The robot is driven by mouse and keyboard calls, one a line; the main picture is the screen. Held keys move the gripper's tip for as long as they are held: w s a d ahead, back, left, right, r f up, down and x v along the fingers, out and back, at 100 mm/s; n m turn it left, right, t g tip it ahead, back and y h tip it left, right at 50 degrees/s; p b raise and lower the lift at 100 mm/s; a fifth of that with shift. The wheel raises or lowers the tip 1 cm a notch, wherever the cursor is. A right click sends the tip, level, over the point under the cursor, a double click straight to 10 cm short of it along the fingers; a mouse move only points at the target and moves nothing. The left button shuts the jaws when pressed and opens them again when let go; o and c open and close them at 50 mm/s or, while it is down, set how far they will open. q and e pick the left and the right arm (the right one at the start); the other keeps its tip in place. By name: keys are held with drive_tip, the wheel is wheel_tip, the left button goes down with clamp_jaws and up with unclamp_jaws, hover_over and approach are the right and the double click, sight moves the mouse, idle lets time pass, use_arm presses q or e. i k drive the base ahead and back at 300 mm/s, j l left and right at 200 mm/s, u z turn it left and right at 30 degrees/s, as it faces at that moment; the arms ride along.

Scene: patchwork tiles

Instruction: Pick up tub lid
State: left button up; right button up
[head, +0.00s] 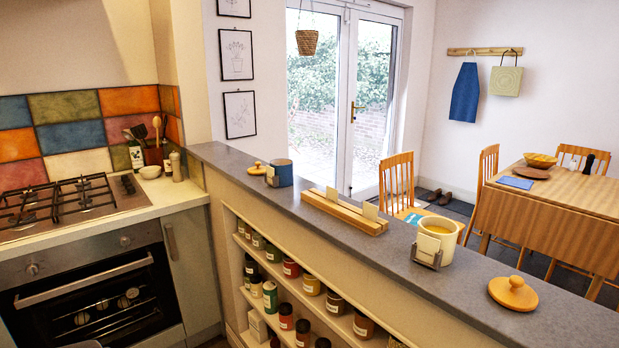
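A round orange-yellow lid with a knob (514,293) lies flat on the grey ledge at the right, apart from everything else. A cream open tub (439,238) with orange-yellow showing inside stands behind it to the left, with a small grey card holder (427,252) against its front. A second, smaller-looking orange lid with a knob (258,169) lies at the far left end of the ledge, beside a blue tub (283,172). Neither of my grippers is in view.
The narrow grey ledge (330,222) runs diagonally from the far left to the near right. A wooden slotted stand (343,212) with cards sits mid-ledge. Shelves of jars (311,284) are below. A hob (70,205) is left, a table (560,190) right. Ledge around the near lid is clear.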

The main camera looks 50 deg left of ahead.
sight(258, 169)
drive_tip(key=u, duration=1.7)
drive_tip(key=i+j+z, duration=0.15)
drive_tip(key=z, duration=0.3)
drive_tip(key=i+j+z, duration=0.1)
drive_tip(key=j+z, duration=0.2)
drive_tip(key=z, duration=0.2)
drive_tip(key=i+j+z, duration=0.1)
drive_tip(key=j+z, duration=0.2)
drive_tip(key=z, duration=0.15)
